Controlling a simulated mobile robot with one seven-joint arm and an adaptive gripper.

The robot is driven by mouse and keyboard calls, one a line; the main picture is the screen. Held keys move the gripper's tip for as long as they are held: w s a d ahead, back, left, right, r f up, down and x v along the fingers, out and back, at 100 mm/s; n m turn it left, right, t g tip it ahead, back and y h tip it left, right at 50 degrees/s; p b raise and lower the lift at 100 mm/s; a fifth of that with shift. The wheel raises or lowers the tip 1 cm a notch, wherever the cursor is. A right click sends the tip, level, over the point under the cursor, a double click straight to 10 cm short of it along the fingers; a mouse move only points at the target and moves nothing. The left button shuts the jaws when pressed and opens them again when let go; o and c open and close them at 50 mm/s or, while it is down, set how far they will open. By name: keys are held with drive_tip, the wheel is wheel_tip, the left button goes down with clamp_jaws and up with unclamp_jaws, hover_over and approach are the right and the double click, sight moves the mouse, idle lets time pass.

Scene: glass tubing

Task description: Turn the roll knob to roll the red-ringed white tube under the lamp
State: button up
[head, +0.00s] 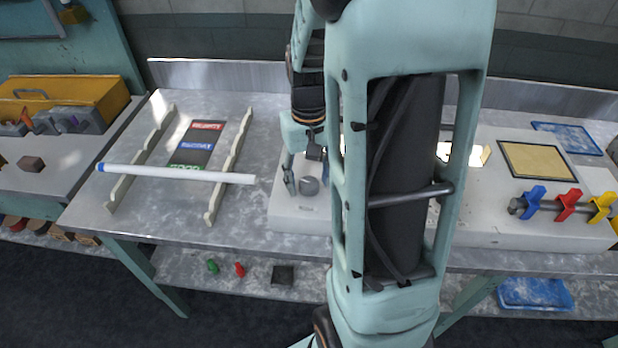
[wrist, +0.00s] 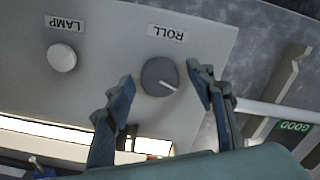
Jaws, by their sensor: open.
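The grey roll knob (wrist: 160,76) sits on a pale panel beside an upside-down ROLL label (wrist: 165,33). Its white pointer mark points to the lower right in the wrist view. My gripper (wrist: 161,84) is open, with one finger on each side of the knob and visible gaps. In the head view, my gripper (head: 299,183) is over the knob (head: 309,187). A lit strip (wrist: 60,140) glows along the panel in the wrist view; in the head view it (head: 445,152) is partly hidden by my arm. I cannot make out a red-ringed tube.
A white lamp knob (wrist: 62,57) sits beside the roll knob. A white tube (head: 175,174) with a blue end lies across a rack (head: 225,165) at left. Red, blue and yellow clips (head: 567,204) sit on a rod at right.

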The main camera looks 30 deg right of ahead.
sight(308, 182)
drive_tip(key=shift+r, duration=0.1)
wheel_tip(308, 182, up, 12)
idle(0.5)
drive_tip(key=shift+a, duration=0.1)
